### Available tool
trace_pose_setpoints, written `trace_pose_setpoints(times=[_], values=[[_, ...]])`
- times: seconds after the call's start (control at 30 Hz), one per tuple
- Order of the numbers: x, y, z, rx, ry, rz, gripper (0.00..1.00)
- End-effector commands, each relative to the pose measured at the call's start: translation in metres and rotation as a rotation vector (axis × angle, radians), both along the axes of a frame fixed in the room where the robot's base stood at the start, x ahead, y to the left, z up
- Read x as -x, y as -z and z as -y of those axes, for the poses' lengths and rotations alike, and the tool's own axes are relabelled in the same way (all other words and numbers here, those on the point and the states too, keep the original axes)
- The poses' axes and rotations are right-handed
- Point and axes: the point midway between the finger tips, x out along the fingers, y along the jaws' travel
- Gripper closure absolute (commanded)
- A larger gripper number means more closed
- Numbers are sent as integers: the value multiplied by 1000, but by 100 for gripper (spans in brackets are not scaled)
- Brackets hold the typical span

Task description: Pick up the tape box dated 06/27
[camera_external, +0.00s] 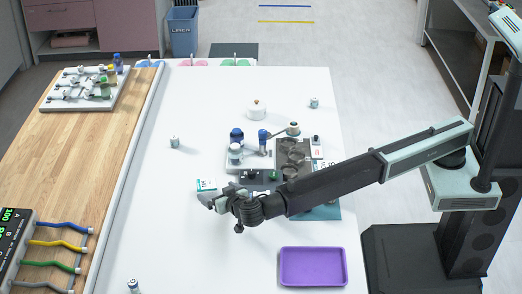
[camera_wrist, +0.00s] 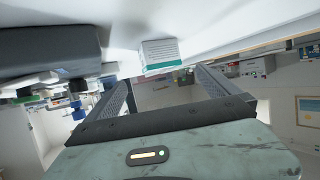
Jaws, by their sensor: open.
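A small white box with a teal band (camera_external: 206,185) lies on the white table (camera_external: 215,120), right by the tip of my gripper (camera_external: 213,202). In the wrist view the white box (camera_wrist: 160,53) shows printed lines and a teal edge. It sits ahead of my gripper (camera_wrist: 157,80), between the lines of its two spread fingers. I cannot read a date on it. My gripper is open with nothing held. Another white box with a red mark (camera_external: 317,148) stands further right; its print is also unreadable.
A white tray with blue-capped bottles (camera_external: 237,148), dark holders (camera_external: 293,155) and a teal mat (camera_external: 328,211) lie close behind and beside my arm. A purple tray (camera_external: 313,266) is at the front right. Small jars (camera_external: 174,142) stand apart. The table's left front is mostly clear.

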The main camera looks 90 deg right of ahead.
Motion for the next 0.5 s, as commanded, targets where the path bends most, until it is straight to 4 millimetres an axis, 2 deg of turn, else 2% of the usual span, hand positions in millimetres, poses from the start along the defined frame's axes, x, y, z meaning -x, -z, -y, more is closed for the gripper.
trace_pose_setpoints(times=[0.5], values=[[-19, 13, 33, 0, 2, -4, 0]])
